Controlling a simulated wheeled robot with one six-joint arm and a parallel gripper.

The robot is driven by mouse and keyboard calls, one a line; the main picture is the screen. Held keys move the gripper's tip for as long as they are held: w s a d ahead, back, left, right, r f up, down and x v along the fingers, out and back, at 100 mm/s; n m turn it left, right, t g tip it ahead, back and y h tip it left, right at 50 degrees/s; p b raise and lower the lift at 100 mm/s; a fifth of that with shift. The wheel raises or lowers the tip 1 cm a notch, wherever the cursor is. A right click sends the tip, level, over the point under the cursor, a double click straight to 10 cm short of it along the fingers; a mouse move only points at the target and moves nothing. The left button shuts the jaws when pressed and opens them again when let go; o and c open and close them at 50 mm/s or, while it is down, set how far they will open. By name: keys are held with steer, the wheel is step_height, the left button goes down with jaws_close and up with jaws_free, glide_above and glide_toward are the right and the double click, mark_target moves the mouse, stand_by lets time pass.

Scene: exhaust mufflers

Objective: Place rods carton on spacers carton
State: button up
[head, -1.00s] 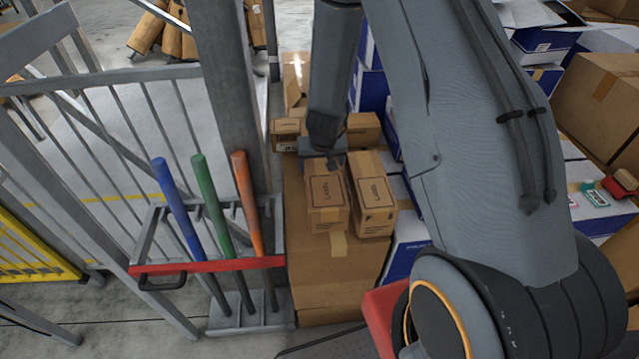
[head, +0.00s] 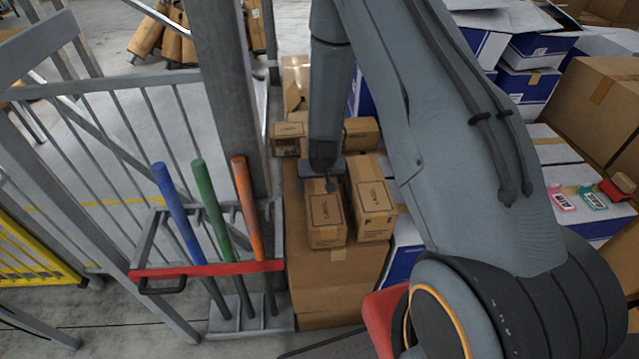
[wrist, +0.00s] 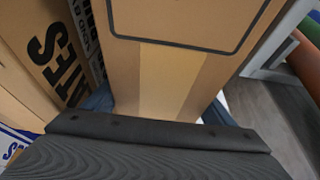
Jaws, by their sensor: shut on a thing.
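A small brown carton (head: 325,220) with a printed label is between the jaws of my gripper (head: 323,178). My gripper is shut on its far end, above the large brown box (head: 340,292); whether the carton touches that box I cannot tell. A second small brown carton (head: 373,211) stands on the large box just to its right, close beside it. The prints are too small to tell which is rods and which is spacers. In the wrist view the held carton (wrist: 165,75) fills the middle, and a carton with large black letters (wrist: 50,65) stands at left.
Two more small cartons (head: 288,140) (head: 362,133) sit behind my gripper. A rack with a red bar (head: 205,268) and blue, green and orange handles stands close on the left. White and blue boxes (head: 404,250) stand on the right.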

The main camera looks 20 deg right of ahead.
steer(key=o, duration=1.6)
steer(key=shift+f, duration=0.15)
steer(key=o, duration=0.4)
steer(key=shift+o, duration=0.2)
